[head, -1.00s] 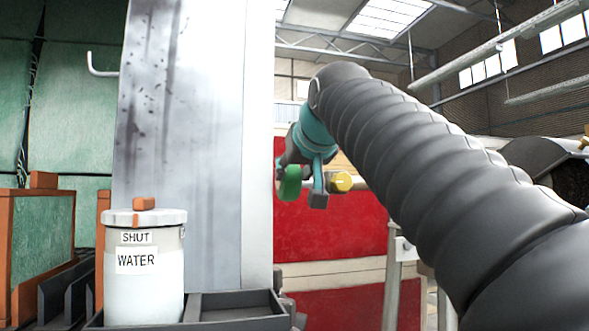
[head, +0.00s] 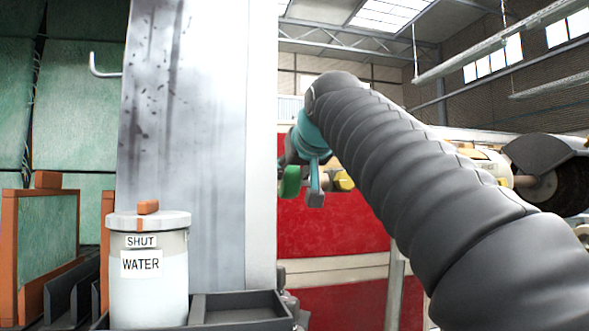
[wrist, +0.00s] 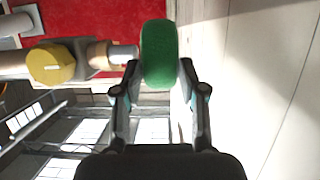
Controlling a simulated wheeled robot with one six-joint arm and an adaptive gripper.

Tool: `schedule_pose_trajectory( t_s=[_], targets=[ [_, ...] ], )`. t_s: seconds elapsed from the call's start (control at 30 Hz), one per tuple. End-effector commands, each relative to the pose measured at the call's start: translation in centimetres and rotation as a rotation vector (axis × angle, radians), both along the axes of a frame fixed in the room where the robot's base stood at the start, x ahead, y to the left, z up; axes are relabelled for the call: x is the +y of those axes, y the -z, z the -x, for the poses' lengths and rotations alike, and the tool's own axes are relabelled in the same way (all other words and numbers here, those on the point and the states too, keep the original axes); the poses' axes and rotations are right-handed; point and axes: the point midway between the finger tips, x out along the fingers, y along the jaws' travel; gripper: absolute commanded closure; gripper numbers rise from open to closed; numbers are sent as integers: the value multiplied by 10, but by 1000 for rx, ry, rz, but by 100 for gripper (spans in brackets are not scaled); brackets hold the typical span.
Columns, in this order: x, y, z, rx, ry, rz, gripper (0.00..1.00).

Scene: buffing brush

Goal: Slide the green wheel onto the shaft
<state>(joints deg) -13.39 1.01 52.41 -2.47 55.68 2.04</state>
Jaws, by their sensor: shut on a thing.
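The green wheel (wrist: 159,48) is seen edge-on between the two fingers of my gripper (wrist: 159,72) in the wrist view. My gripper is shut on it. The grey shaft end (wrist: 123,54) points at the wheel's left face, level with its middle. I cannot tell whether the two touch or are just apart. In the head view the wheel (head: 290,181) hangs at my gripper (head: 303,178), left of the yellow part (head: 344,181) on the shaft's machine. My arm hides much of that machine there.
A yellow round part (wrist: 52,64) sits behind the shaft in the wrist view. A pale pillar (head: 262,150) stands left of the gripper. A white water container (head: 148,285) and dark tray (head: 240,306) are at lower left. A dark brush wheel (head: 560,175) is at right.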

Motion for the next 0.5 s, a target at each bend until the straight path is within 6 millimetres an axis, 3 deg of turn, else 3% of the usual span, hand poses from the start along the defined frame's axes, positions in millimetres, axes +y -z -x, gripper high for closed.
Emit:
schedule_pose_trajectory(
  t_s=[0.5],
  targets=[
    [-7, 0, -9, 1, 1, 0, 92]
  ],
)
